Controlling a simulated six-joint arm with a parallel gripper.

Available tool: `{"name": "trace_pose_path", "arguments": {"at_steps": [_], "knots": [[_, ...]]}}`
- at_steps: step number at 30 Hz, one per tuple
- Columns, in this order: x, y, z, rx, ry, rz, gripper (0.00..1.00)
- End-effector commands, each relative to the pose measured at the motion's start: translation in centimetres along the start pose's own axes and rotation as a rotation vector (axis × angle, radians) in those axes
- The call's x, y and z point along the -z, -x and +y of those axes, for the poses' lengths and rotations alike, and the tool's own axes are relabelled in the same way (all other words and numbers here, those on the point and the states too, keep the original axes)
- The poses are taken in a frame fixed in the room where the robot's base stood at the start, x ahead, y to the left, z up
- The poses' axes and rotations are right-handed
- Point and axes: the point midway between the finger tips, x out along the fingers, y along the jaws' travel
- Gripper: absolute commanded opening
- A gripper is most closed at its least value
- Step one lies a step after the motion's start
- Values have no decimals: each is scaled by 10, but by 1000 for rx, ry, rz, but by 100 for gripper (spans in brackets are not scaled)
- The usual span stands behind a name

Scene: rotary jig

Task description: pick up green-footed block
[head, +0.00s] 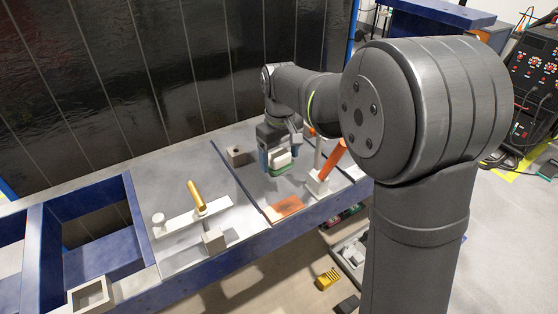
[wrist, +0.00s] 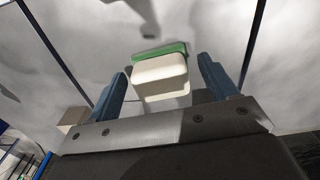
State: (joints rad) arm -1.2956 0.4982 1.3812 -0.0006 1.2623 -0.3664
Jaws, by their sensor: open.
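The green-footed block is a whitish block (head: 280,158) with a green base (head: 281,169), on the grey table in the head view. In the wrist view the pale block (wrist: 160,78) is in the middle, with its green foot (wrist: 160,51) beyond it. My gripper (head: 275,158) is at the block, pointing down. In the wrist view its two blue fingers (wrist: 162,72) stand apart on either side of the block, with a visible gap on both sides. The fingers partly hide the block in the head view.
A small beige block with a dark hole (head: 237,156) stands to the left. An orange plate (head: 285,208) lies in front. A white bar (head: 180,220) with a gold cylinder (head: 196,194) lies further left.

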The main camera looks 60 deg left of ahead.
Motion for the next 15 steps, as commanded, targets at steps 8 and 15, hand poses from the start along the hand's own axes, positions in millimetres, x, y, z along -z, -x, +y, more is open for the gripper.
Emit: {"name": "trace_pose_path", "arguments": {"at_steps": [8, 15], "knots": [[0, -5, 0, -1, 0, 2, 78], [0, -4, 0, -1, 0, 2, 37]]}}
